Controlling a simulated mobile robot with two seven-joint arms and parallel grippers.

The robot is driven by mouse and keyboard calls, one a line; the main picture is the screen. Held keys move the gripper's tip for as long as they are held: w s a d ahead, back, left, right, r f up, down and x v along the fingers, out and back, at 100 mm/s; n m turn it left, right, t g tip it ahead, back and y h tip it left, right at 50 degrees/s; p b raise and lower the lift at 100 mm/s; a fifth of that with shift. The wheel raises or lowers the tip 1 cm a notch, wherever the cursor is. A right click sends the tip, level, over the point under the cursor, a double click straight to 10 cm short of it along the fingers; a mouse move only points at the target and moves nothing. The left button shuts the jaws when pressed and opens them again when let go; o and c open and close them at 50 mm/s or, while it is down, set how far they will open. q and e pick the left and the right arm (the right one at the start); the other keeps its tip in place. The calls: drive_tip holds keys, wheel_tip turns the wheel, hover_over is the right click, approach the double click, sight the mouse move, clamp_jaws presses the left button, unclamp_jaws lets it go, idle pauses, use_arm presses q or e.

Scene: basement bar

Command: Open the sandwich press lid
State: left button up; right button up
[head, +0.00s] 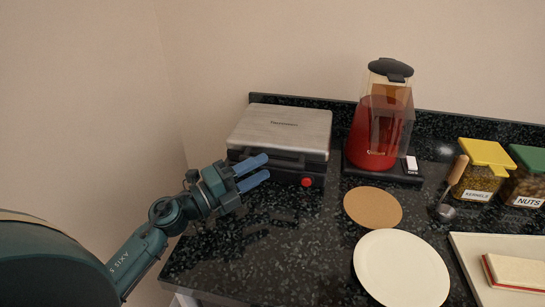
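The sandwich press (280,130) stands at the back left of the dark counter, with a brushed metal lid on a black base. Its lid is down. A red knob (306,182) sits on its front right. A dark handle bar runs along the lid's front edge, partly behind my fingers. My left gripper (262,169) is in front of the press at its left half, its two blue fingers pointing right with a gap between them. It looks open and empty. I cannot tell whether a finger touches the handle. My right gripper is not in view.
A red popcorn machine (379,125) stands right of the press. A brown round mat (373,207) and a white plate (401,268) lie in front. A scoop (446,210), a kernels jar (481,172) and a nuts jar (525,178) are at right. The front left counter is clear.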

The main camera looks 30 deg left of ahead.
sight(271, 163)
use_arm(q)
drive_tip(key=shift+p+x, duration=0.3)
drive_tip(key=shift+x, duration=1.6)
clamp_jaws()
